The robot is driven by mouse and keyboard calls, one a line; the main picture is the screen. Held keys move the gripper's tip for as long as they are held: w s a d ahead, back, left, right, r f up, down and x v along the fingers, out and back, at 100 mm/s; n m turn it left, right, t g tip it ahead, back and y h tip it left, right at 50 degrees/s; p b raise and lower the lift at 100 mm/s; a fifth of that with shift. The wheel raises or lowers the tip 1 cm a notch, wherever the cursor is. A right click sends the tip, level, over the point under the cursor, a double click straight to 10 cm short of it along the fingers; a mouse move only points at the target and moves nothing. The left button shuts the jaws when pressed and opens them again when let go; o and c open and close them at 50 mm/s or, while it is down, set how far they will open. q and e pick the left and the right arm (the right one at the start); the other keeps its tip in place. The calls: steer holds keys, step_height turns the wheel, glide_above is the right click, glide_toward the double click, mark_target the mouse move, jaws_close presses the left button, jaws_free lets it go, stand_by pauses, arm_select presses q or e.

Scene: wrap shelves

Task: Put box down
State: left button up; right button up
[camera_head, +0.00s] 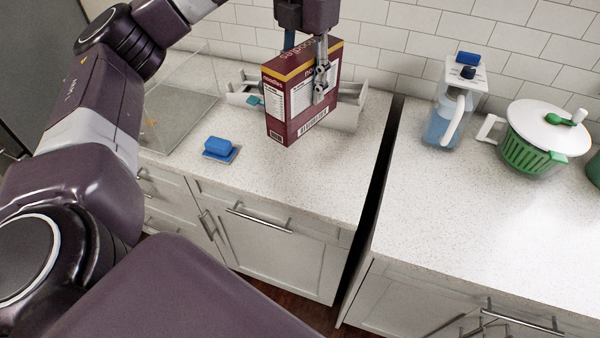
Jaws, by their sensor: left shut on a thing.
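A maroon noodles box (284,110) with a yellow stripe and white label stands upright over the speckled white counter (240,180), in front of a pale rack. My left gripper (322,85) reaches down from above and is shut on the box at its right part. One finger lies against the broad right face; the other finger is hidden. I cannot tell whether the box's bottom touches the counter. My right gripper is not in view.
A blue sponge on a small tray (220,149) lies left of the box. A clear glass panel (178,105) stands farther left. A dark gap (379,190) splits the counters. A pitcher (447,115) and green salad spinner (530,146) stand right. The front counter is clear.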

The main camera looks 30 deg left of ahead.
arm_select(q)
steer(key=f+n, duration=0.1)
steer(key=f, duration=0.1)
steer(key=a+f+n+b, duration=0.1)
steer(key=f, duration=0.1)
steer(key=f+n, duration=0.2)
steer(key=f, duration=0.1)
steer(key=shift+w+a, duration=0.15)
steer(key=shift+w, duration=0.15)
step_height(320, 180, down, 12)
steer(key=shift+r+p, duration=0.1)
steer(key=shift+p, duration=1)
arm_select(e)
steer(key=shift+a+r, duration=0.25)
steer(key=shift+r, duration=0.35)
